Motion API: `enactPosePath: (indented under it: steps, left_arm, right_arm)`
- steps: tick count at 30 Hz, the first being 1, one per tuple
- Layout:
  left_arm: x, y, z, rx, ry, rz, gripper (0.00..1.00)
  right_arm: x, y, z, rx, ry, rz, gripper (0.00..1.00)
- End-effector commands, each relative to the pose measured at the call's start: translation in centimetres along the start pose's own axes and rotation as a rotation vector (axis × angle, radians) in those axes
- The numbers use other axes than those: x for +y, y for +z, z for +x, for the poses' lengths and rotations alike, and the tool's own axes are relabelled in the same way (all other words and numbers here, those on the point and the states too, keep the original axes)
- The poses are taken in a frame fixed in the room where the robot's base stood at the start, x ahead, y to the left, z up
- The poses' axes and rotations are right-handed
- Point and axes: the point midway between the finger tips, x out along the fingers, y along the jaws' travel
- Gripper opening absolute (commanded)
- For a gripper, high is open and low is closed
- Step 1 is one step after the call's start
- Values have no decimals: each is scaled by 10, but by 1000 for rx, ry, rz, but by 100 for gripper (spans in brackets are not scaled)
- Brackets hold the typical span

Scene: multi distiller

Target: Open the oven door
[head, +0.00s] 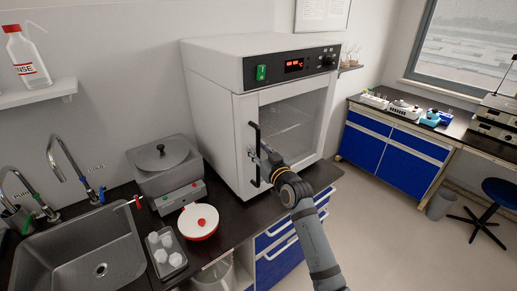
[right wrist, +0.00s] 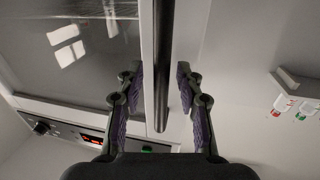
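The white oven (head: 215,85) stands on the dark counter, with its control panel along the top front. Its glass door (head: 300,125) looks closed. The black vertical handle (head: 253,135) is on the door's left side, and it also shows in the right wrist view (right wrist: 162,50). My right gripper (head: 264,158) is at the handle, partly hiding its middle. In the right wrist view my right gripper (right wrist: 157,82) is open, one finger on each side of the handle with gaps visible. My left gripper is not in view.
Left of the oven are a grey bath-like device (head: 163,165), a round red-and-white item (head: 198,221), a small tray (head: 168,262) and a sink (head: 85,255). Blue drawers lie under the counter. The floor in front and to the right is open, with a stool (head: 490,205) beyond.

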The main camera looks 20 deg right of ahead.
Motion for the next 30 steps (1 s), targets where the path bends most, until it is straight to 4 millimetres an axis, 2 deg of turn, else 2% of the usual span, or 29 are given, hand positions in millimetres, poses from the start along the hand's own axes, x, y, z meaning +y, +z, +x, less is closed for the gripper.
enactPosePath:
  steps: [6, 14, 30]
  left_arm:
    - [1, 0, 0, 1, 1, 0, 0]
    - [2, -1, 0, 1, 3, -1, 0]
    - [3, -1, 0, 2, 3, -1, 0]
  right_arm:
    - [0, 0, 0, 1, 0, 0, 36]
    - [0, 0, 0, 0, 0, 0, 1]
    - [0, 0, 0, 0, 0, 0, 0]
